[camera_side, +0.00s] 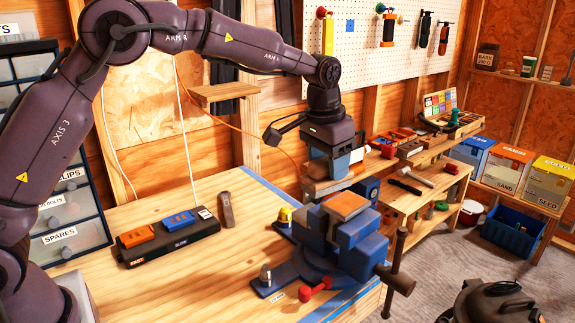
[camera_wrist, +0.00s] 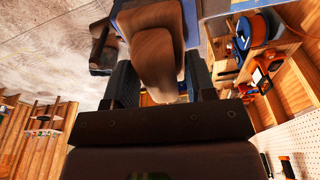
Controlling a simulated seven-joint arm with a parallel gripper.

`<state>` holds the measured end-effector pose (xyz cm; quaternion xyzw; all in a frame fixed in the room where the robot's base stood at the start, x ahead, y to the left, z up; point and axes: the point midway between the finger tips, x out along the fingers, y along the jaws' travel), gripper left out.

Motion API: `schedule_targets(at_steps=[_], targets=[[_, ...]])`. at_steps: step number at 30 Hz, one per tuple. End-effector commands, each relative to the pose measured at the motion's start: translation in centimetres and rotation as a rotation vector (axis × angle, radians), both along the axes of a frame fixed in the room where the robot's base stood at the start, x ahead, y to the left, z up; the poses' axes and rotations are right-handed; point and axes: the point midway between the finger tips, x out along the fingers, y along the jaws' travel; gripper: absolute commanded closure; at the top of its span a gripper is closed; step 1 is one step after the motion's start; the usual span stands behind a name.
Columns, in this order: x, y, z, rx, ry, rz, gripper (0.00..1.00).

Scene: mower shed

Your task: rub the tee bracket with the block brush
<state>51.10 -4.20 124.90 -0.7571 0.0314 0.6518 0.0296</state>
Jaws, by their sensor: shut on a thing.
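My gripper (camera_side: 338,165) is shut on the block brush (camera_side: 323,187), a light wooden block held above the blue bench vise (camera_side: 345,248). In the wrist view a brown rounded wooden shape (camera_wrist: 156,58), which looks like the brush, lies between my gripper's dark fingers (camera_wrist: 160,88). A flat orange piece (camera_side: 345,206) with a pale edge lies on top of the vise, just below the brush. It may be the tee bracket, but its full shape is not clear. I cannot tell whether brush and orange piece touch. The brush's underside is hidden.
A black box with orange and blue blocks (camera_side: 168,238) stands on the bench left of the vise, near a small upright brown piece (camera_side: 226,210). A red-handled part (camera_side: 315,290) lies at the vise's foot. A lower bench with a hammer (camera_side: 412,176) is behind.

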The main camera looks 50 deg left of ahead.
Motion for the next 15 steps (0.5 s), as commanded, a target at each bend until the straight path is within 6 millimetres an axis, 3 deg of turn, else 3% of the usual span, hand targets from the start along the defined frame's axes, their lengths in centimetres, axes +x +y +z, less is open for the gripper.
schedule_targets(at_steps=[3, 8, 15], targets=[[1.4, -1.0, 1.1, 0.000, -0.010, 0.026, 0.69], [1.9, -0.9, 2.6, -0.003, -0.013, 0.077, 0.69], [1.6, -0.8, 1.4, -0.003, 0.001, 0.094, 0.69]])
